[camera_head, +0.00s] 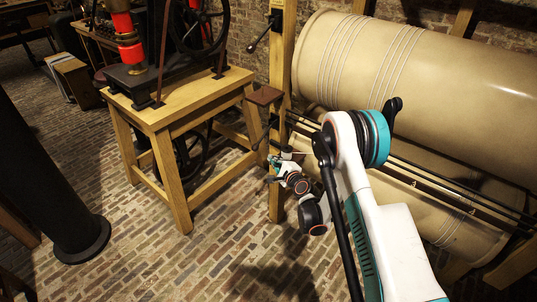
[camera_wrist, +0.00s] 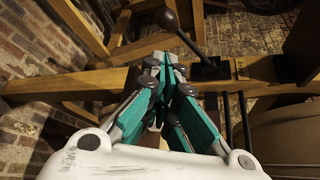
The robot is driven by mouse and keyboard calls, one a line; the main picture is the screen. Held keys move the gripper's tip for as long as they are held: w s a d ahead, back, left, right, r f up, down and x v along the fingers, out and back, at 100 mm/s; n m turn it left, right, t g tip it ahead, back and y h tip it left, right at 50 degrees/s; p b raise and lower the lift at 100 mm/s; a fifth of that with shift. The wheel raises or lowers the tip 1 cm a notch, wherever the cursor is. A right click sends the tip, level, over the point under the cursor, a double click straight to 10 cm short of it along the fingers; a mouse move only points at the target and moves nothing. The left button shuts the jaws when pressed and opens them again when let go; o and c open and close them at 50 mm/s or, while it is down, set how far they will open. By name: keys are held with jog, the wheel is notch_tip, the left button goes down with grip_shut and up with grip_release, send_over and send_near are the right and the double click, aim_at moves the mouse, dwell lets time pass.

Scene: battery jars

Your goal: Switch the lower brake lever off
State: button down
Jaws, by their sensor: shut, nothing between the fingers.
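The lower brake lever (camera_head: 265,133) is a dark rod with a round knob on the wooden post in the head view, just above my gripper. In the wrist view a dark lever (camera_wrist: 186,38) with a ball knob rises up and left from a black bracket (camera_wrist: 208,69); it appears to be the lower one. My gripper (camera_wrist: 166,62) is shut and empty, its teal fingers together just below and left of the lever rod. Contact cannot be told. In the head view my gripper (camera_head: 275,158) is small and partly hidden by the wrist.
An upper lever (camera_head: 262,38) sits higher on the wooden post (camera_head: 279,75). A brown block (camera_head: 264,95) juts from the post. A wooden table (camera_head: 160,112) with a machine stands left. Large beige cylinders (camera_head: 430,60) and dark rods lie right. Brick floor (camera_head: 150,260) is open in front.

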aim_at(263, 136)
jog(key=b+x, duration=0.3)
jog(key=x, duration=0.6)
jog(key=shift+w+a, duration=0.15)
jog(key=shift+w, duration=0.15)
jog(key=shift+s+a+r+m+g, duration=0.15)
jog(key=shift+r+m+g, duration=0.1)
jog(key=shift+m+g, duration=0.15)
